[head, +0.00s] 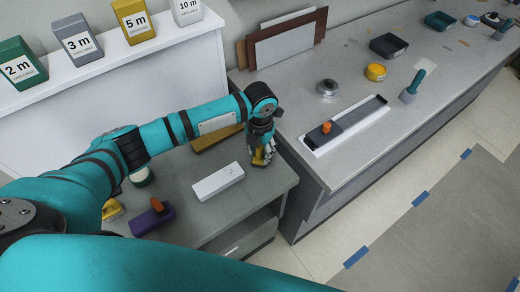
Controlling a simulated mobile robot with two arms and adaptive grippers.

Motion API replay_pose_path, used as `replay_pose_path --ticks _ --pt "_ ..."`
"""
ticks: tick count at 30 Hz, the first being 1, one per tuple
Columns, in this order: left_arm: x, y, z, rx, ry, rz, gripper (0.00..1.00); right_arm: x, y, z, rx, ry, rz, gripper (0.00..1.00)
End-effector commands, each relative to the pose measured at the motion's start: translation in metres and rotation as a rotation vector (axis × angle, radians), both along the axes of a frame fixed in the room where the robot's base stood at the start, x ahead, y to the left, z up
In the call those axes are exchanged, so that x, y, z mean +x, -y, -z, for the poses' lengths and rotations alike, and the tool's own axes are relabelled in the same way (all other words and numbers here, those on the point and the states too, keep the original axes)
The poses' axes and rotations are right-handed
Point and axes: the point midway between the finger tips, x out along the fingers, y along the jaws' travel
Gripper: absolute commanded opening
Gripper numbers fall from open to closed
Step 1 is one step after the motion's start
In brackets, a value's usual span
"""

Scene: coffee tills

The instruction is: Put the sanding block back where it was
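My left gripper (263,151) points down at the right part of the low grey bench (222,216), near the taller counter. A small yellow-brown block (259,160), which may be the sanding block, is between or just under its fingers. The fingers partly hide the block, and I cannot tell whether they are closed on it or whether it touches the bench. My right gripper is not in view.
A white box (218,182) and a purple block with an orange knob (152,218) are on the bench. A yellow-brown strip (217,139) lies behind. The counter (350,88) holds a long white tray (373,127) with a grey bar and an orange knob.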

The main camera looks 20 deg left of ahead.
Motion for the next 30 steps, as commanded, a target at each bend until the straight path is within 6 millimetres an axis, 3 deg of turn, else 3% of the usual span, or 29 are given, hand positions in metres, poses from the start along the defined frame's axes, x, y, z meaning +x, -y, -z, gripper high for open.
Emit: replay_pose_path --ticks 13,24,30 --pt "0.001 0.0 -0.01 -0.001 0.001 0.001 0.48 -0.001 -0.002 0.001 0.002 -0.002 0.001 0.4" --pt "0.001 0.001 -0.085 -0.002 0.004 0.001 0.48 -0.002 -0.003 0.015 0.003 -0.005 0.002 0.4" --pt "0.001 0.001 -0.114 -0.001 0.0 0.0 0.48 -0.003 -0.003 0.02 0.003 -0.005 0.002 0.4"
